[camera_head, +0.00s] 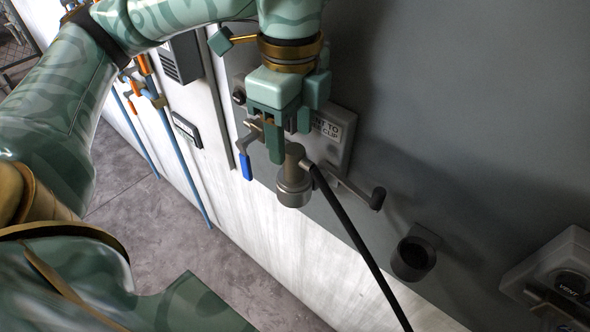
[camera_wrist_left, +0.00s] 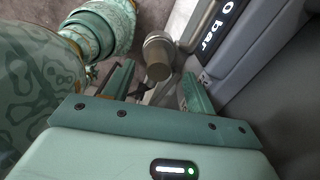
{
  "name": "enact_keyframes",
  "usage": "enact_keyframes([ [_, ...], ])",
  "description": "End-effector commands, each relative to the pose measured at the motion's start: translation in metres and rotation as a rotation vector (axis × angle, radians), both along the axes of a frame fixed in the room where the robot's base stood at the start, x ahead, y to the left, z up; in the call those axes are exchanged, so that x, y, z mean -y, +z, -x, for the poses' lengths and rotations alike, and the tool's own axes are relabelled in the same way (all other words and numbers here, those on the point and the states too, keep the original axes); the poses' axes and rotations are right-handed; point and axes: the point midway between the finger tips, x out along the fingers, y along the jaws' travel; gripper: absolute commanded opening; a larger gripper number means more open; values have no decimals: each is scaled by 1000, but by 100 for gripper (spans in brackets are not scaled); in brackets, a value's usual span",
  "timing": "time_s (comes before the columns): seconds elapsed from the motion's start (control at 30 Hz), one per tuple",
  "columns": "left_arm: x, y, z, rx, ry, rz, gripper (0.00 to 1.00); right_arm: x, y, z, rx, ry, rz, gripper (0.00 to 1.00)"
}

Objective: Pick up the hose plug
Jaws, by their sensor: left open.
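The hose plug (camera_head: 294,185) is a grey metal cylinder with a black hose (camera_head: 355,235) running from it down to the right. It sits at the wall panel in the head view. It also shows in the left wrist view (camera_wrist_left: 158,58), ahead of the fingers and roughly between their lines. My left gripper (camera_head: 289,137) is open, with its fingers around or just in front of the plug's upper end; contact cannot be told. In the left wrist view both fingers of the left gripper (camera_wrist_left: 156,88) are apart with no clear grasp. My right gripper is not in view.
A blue-handled valve (camera_head: 246,166) is close left of the plug. A lever with a black knob (camera_head: 377,198) sticks out at its right. A dark round holder (camera_head: 413,258) and a grey box (camera_head: 560,275) are farther right. Blue hoses (camera_head: 185,165) hang at left.

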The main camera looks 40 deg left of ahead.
Motion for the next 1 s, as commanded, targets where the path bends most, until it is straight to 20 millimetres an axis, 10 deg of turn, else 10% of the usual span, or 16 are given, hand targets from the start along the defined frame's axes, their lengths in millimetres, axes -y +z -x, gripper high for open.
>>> enact_keyframes([
  [0.27,3,-45,1,-5,-1,-1,56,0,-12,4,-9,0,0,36],
  [0.5,3,-47,1,-2,-1,-1,56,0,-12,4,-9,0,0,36],
  [0.7,3,-47,1,-2,-1,-1,4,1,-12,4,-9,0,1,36],
  [1.0,3,-45,1,-1,-1,-1,4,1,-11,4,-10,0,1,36],
])
